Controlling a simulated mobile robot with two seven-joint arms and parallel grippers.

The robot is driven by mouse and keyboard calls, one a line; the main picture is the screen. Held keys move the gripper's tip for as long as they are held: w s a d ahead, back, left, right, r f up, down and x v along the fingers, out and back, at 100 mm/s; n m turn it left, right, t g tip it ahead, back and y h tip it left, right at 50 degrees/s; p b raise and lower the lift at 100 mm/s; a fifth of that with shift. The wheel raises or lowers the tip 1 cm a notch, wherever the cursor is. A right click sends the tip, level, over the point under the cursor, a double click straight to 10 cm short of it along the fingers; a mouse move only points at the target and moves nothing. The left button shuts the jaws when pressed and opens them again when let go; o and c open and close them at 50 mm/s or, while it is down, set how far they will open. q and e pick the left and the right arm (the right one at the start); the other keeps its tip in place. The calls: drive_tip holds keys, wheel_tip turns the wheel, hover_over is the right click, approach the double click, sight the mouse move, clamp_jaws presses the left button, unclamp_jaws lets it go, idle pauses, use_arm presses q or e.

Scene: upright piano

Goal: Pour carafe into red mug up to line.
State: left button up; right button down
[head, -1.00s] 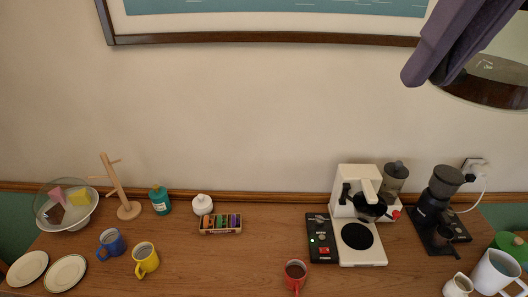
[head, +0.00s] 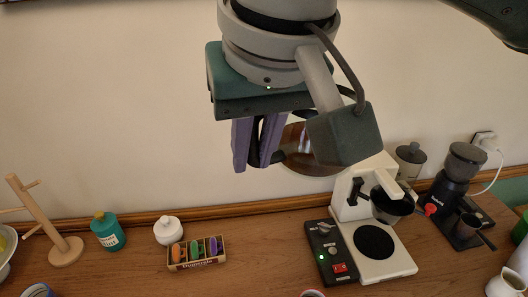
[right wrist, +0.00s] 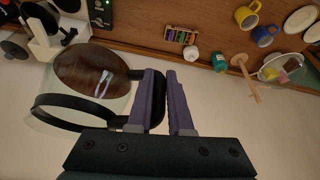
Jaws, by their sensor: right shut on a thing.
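My right gripper (head: 258,165), with purple fingers, is shut on the handle of the glass carafe (head: 322,160). It holds the carafe in the air in front of the wall, above the table; the carafe is partly hidden behind the gripper. The right wrist view shows the carafe (right wrist: 85,75) with dark brown coffee inside and the two fingers (right wrist: 160,85) around its black handle. Only the rim of the red mug (head: 312,294) shows at the bottom edge of the head view, left of the coffee maker's front. Its contents and line are hidden. My left gripper is out of view.
The white coffee maker (head: 390,258) with a bare black hot plate stands right of the mug. A black grinder (head: 455,190) is farther right.

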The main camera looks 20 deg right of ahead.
drive_tip(key=s+a+f+b, duration=0.2)
drive_tip(key=f+b, duration=0.5)
drive_tip(key=f, duration=0.7)
drive_tip(key=s+a+f+b, duration=0.3)
drive_tip(key=f+b, duration=0.4)
drive_tip(key=f, duration=0.6)
drive_tip(key=s+a+f+b, duration=0.3)
drive_tip(key=f+b, duration=0.4)
drive_tip(key=f, duration=0.7)
drive_tip(key=shift+a+f, duration=0.35)
drive_tip(key=shift+a, duration=0.1)
drive_tip(key=shift+s+a+f+b, duration=0.1)
drive_tip(key=shift+s+f+b, duration=0.1)
drive_tip(key=shift+f+b, duration=0.2)
drive_tip(key=shift+r, duration=0.2)
drive_tip(key=shift+w+d+r+y+p, duration=0.1)
drive_tip(key=shift+d+r+y+p, duration=0.2)
drive_tip(key=shift+r+p, duration=0.2)
drive_tip(key=shift+d+r+y+p, duration=0.2)
drive_tip(key=shift+r+y+p, duration=0.15)
drive_tip(key=shift+r, duration=0.1)
drive_tip(key=w+d+r+m+g+y+b, duration=0.1)
drive_tip(key=d+r+y+b, duration=0.1)
drive_tip(key=d+r+y, duration=0.2)
drive_tip(key=w+d+r+m+g+y+b, duration=0.1)
drive_tip(key=d+r+y, duration=0.3)
drive_tip(key=r, duration=0.6)
drive_tip(key=shift+d+y+b, duration=0.3)
drive_tip(key=shift+y+b, duration=0.45)
drive_tip(key=shift+b, duration=0.15)
